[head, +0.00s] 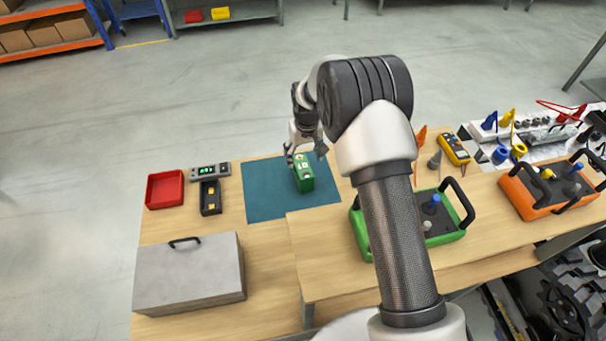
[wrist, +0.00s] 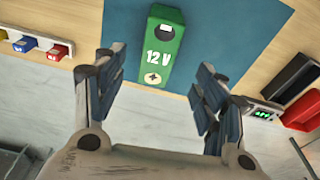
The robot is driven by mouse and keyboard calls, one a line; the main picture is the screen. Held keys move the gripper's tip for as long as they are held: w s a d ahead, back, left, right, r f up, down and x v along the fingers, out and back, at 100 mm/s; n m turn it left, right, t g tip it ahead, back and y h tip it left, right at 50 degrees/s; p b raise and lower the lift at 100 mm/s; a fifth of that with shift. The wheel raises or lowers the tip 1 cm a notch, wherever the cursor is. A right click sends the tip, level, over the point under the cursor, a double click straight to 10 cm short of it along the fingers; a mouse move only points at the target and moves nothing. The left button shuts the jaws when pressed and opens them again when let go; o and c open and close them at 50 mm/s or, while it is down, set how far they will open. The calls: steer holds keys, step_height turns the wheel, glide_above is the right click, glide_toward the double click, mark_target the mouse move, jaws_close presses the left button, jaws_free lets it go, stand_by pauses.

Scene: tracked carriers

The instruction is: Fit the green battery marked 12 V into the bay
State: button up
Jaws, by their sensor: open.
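The green battery (head: 304,178) stands on the teal mat (head: 262,190). In the wrist view the battery (wrist: 162,42) shows "12 V" and a plus mark. My gripper (head: 306,153) is open at the far side of the battery in the head view. In the wrist view its fingertips (wrist: 159,72) are spread to either side of the battery's lower end, with gaps showing; I cannot tell their exact height. A black bay (head: 211,200) with yellow parts inside lies left of the mat and holds no battery. It adjoins a grey unit (head: 209,171) with a green display.
A red tray (head: 165,189) lies left of the bay. A grey lidded box (head: 190,272) with a handle stands in front. Green (head: 445,229) and orange (head: 548,187) carriers stand to the right. My arm hides part of the green carrier.

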mark_target(303, 166)
steer(key=f, duration=0.3)
steer(key=w+f+b, duration=0.1)
steer(key=f, duration=0.2)
steer(key=f+b, duration=0.1)
steer(key=f, duration=0.3)
steer(key=shift+w+a, duration=0.2)
steer(key=shift+w, duration=0.15)
steer(key=shift+c, duration=0.4)
jaws_close()
steer(key=shift+w+r, duration=0.1)
steer(key=shift+r, duration=0.05)
